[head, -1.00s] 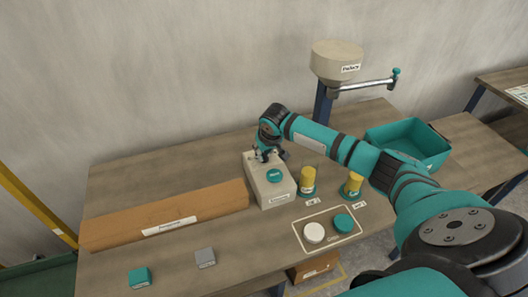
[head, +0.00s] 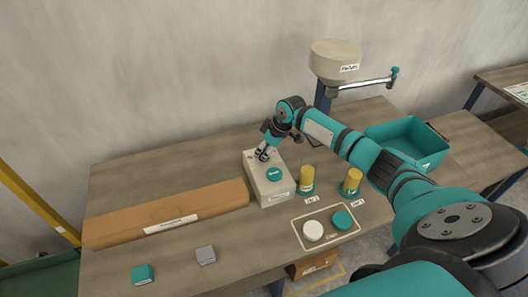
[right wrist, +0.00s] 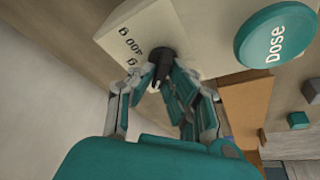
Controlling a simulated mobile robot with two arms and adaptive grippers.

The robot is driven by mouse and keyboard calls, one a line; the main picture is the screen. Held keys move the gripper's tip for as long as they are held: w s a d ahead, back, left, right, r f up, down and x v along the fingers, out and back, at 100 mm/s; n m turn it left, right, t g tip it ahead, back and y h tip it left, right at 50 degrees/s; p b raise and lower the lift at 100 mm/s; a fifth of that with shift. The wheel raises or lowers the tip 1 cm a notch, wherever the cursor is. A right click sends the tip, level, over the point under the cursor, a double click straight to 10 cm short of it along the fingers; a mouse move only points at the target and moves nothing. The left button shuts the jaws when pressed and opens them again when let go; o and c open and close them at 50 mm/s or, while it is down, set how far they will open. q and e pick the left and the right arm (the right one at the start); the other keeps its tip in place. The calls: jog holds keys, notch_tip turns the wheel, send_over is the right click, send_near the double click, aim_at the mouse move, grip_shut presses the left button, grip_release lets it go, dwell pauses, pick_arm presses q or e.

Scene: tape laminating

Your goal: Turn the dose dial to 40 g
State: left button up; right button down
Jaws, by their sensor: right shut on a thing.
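The dose dial is a small black knob (right wrist: 162,62) on top of a cream dispenser box (head: 270,200). In the right wrist view, printed gram marks, one reading like 400 upside down or mirrored by the angle, stand beside the knob. A round teal button (head: 274,174) marked Dose is on the same box, and it also shows in the right wrist view (right wrist: 276,35). My right gripper (head: 263,156) is over the far part of the box, its fingers shut on the knob. The fingers hide part of the knob in the head view. My left gripper is not in view.
A long brown package (head: 165,213) lies left of the box. Two yellow-filled cups (head: 306,175) stand right of it, near white and teal lids (head: 342,221). A teal bin (head: 408,147) and a hopper (head: 336,62) are at the right. Two small blocks (head: 205,255) lie in front.

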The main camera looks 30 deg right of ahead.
jog(key=shift+f+n+g+y+b, duration=0.1)
jog(key=shift+n+g+y+b, duration=0.15)
jog(key=shift+n+b, duration=0.4)
jog(key=shift+f+n+g+y+b, duration=0.1)
jog(key=shift+n+g+y+b, duration=0.15)
jog(key=shift+n, duration=0.7)
jog(key=shift+s, duration=0.1)
jog(key=c, duration=1.4)
grip_release()
jog(key=shift+o, duration=0.2)
jog(key=shift+r, duration=0.1)
jog(key=shift+r, duration=0.2)
jog(key=v, duration=1.1)
jog(key=shift+d+r, duration=0.15)
jog(key=shift+r, duration=0.05)
